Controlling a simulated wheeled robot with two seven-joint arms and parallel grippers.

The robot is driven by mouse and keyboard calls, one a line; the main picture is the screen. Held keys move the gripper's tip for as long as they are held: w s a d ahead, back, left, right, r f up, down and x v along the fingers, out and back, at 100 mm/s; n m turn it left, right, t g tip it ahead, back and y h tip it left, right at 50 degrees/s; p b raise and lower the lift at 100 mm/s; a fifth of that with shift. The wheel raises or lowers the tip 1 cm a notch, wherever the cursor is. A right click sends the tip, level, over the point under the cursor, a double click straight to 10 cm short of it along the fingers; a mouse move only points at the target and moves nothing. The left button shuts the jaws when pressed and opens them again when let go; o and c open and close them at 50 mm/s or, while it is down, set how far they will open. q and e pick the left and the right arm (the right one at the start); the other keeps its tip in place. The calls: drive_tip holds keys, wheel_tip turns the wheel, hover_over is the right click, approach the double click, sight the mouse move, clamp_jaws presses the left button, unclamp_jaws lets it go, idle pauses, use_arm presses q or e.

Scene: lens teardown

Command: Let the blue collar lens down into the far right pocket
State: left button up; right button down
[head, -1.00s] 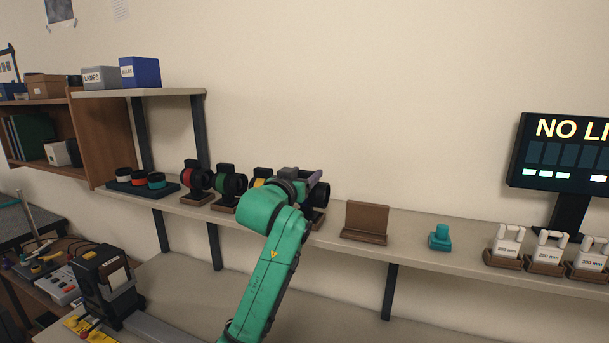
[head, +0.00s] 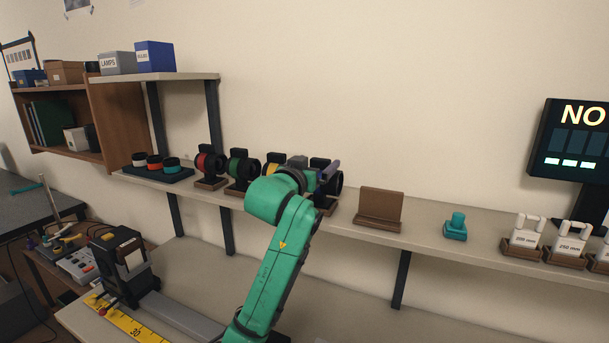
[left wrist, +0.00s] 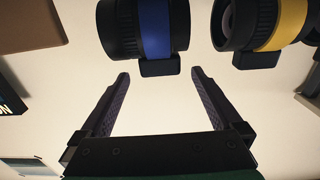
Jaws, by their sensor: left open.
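The blue collar lens (left wrist: 155,28) is a black barrel with a blue band. In the left wrist view it lies just past the tips of my left gripper (left wrist: 160,76), with its small black tab (left wrist: 160,67) facing the gap between the fingers. The fingers are spread and empty, and look apart from the lens. In the head view my left gripper (head: 325,170) is at the right end of the lens row, partly covering that lens (head: 337,184); its blue band is hard to see there. I cannot make out the far right pocket. My right gripper is not in view.
Red (head: 207,162), green (head: 240,168) and yellow (head: 272,165) collar lenses stand on the shelf left of my gripper. A dark tray (head: 180,176) holds three ringed pieces.

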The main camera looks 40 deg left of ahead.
use_arm(q)
drive_tip(key=b+v, duration=0.7)
drive_tip(key=v, duration=0.6)
drive_tip(key=shift+s+r, duration=0.1)
